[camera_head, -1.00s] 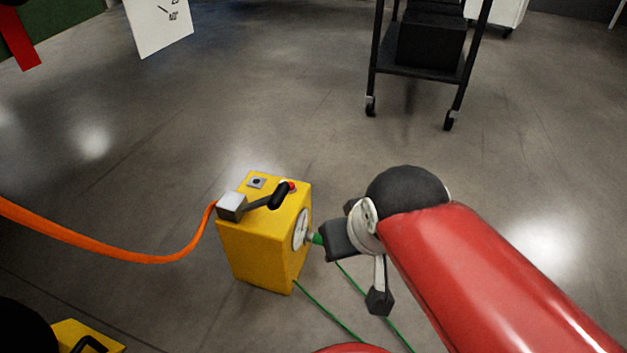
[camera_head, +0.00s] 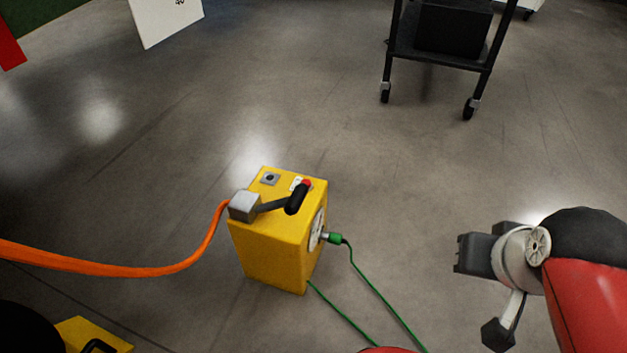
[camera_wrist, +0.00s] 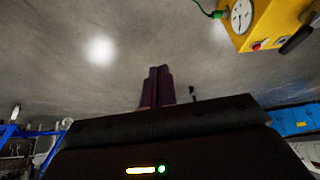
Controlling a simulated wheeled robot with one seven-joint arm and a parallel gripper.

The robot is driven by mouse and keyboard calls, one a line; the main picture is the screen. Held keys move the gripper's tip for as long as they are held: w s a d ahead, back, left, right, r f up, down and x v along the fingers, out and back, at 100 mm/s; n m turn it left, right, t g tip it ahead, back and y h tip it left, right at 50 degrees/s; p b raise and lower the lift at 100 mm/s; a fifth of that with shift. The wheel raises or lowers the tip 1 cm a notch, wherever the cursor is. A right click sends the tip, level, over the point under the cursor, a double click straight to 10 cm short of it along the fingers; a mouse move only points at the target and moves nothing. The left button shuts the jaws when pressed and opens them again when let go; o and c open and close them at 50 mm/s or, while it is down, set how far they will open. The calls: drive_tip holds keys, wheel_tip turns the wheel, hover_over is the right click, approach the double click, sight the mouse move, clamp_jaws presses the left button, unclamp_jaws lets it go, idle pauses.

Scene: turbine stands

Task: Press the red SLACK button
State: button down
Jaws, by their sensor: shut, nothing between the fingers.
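A yellow box (camera_head: 268,248) stands on the floor in the middle of the head view. The red button (camera_head: 306,183) is on its top at the right corner, partly hidden behind a black-gripped lever (camera_head: 296,200). In the wrist view the yellow box (camera_wrist: 262,22) is at the upper right, with the red button (camera_wrist: 257,46) near the lever (camera_wrist: 297,41). My gripper (camera_head: 458,254) is to the right of the box, apart from it. In the wrist view its fingers (camera_wrist: 158,72) are together, with nothing between them.
A green plug (camera_head: 336,238) with a green cable sits in the box's right side by a round gauge (camera_head: 316,229). An orange hose (camera_head: 120,265) runs left from the box. A black cart (camera_head: 440,50) stands behind. Floor between gripper and box is clear except for cable.

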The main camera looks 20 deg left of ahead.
drive_tip(key=w+a+r+m+g+y+p, duration=0.3)
drive_tip(key=w+a+y+p, duration=0.55)
drive_tip(key=w+a, duration=1.05)
drive_tip(key=w+a+f+m+t+p, duration=0.1)
drive_tip(key=w+a+f+m+p, duration=0.7)
drive_tip(key=a, duration=0.6)
wheel_tip(320, 180, down, 4)
drive_tip(key=w+m, duration=0.1)
drive_tip(key=m, duration=0.1)
drive_tip(key=shift+r+m, duration=0.2)
drive_tip(key=shift+m, duration=0.1)
drive_tip(key=b, duration=0.6)
hover_over(310, 184)
wheel_tip(310, 184, down, 8)
drive_tip(key=shift+r, duration=0.15)
drive_tip(key=shift+f+b, duration=0.55)
drive_tip(key=shift+b, duration=0.3)
